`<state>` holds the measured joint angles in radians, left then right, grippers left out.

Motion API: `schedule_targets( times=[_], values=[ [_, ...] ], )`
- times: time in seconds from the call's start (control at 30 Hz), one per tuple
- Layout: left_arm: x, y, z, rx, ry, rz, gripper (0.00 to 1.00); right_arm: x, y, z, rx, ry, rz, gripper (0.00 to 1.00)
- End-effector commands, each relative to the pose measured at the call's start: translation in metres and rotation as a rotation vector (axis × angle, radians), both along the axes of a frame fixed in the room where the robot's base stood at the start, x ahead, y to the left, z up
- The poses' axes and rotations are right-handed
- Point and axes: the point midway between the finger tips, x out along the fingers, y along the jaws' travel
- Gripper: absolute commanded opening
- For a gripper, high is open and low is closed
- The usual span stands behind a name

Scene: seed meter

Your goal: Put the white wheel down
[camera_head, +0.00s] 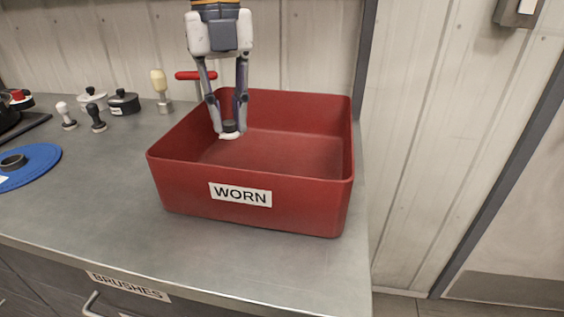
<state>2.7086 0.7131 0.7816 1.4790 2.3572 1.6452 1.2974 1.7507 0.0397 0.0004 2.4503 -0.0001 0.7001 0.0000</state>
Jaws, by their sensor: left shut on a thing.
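The white wheel (229,136) is a small pale piece with a dark part on top, low inside the red bin. The red bin (250,223) is square and open, with a "WORN" label on its front. My left gripper (230,127) reaches down from above into the bin's left back part and is shut on the wheel between its fingertips. I cannot tell whether the wheel touches the bin floor. My right gripper is not in view.
A blue round mat (40,160) with a dark ring (13,161) lies at the left. Small pots (124,103), stamp-like handled pieces (96,118) and a wooden-handled tool (161,90) stand behind. The counter's right edge is close to the bin. The counter front is clear.

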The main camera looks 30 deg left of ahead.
Motion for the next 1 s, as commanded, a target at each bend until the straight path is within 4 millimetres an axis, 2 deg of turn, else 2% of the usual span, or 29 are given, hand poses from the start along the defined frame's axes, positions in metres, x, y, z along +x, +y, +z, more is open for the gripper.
schedule_targets(
  times=[0.03,0.2,0.37,0.47,0.6,0.97,1.0],
  values=[
    [0.015,-0.011,-0.023,0.002,0.028,-0.002,0.00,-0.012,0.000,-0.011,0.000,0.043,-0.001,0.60],
    [0.039,-0.035,-0.051,0.000,0.021,-0.001,0.00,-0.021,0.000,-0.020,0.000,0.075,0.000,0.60],
    [0.049,-0.045,-0.065,0.000,0.013,-0.001,0.00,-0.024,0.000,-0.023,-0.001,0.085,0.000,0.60],
    [0.060,-0.056,-0.085,0.000,0.017,-0.001,0.00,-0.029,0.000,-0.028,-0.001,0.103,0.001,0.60],
    [0.058,-0.054,-0.105,-0.002,0.011,0.000,0.00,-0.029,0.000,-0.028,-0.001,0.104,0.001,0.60],
    [0.058,-0.054,-0.108,-0.001,0.006,0.001,0.00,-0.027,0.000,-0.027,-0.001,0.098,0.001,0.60],
    [0.058,-0.054,-0.109,-0.001,0.006,0.001,0.21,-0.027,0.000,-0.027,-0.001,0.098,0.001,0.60]
  ],
)
